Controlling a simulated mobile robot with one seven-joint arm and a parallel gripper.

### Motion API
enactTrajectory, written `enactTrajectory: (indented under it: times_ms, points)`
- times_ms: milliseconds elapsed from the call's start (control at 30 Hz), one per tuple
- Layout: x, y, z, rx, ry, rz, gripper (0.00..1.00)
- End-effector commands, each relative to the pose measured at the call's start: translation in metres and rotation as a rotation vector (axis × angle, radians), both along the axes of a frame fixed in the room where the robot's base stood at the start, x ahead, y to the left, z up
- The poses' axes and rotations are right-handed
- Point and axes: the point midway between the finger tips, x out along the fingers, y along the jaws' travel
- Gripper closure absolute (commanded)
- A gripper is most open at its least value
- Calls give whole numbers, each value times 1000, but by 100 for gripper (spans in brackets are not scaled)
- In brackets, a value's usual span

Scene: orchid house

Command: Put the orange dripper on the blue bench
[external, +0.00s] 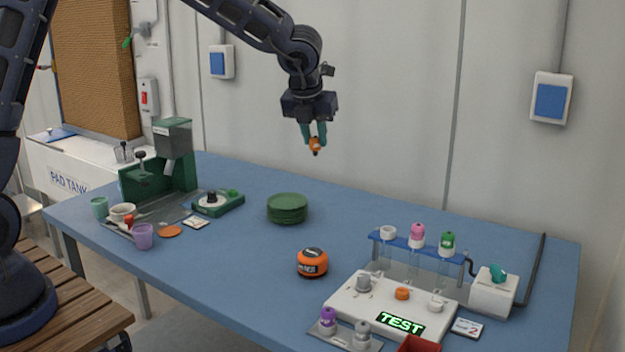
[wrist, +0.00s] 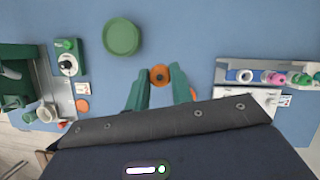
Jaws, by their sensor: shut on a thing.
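My gripper (external: 314,132) has teal fingers and is shut on the orange dripper (external: 315,146), a small orange piece with a dark tip pointing down. In the wrist view the orange dripper (wrist: 160,75) shows between the ends of the two fingers (wrist: 160,84), with the blue bench (wrist: 190,35) below.
A green machine (external: 165,165) and cups stand left. A white TEST unit (external: 385,305) and a tube rack (external: 415,243) stand right. Bare bench lies between.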

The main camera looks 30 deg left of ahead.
Motion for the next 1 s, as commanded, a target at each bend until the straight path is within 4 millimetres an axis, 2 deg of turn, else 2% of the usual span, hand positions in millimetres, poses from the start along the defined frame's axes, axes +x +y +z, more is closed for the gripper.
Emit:
enactTrajectory:
  times_ms: [33,367,567,700,833,1000]
  points:
    - [-1,18,-3,3,-2,83,98]
    - [-19,143,-20,3,0,755,98]
    - [-47,226,-24,3,-1,1238,98]
    - [-73,279,-25,1,-1,1576,98]
    - [-98,317,-24,2,-1,1839,98]
    - [-120,345,-23,0,-1,2060,98]
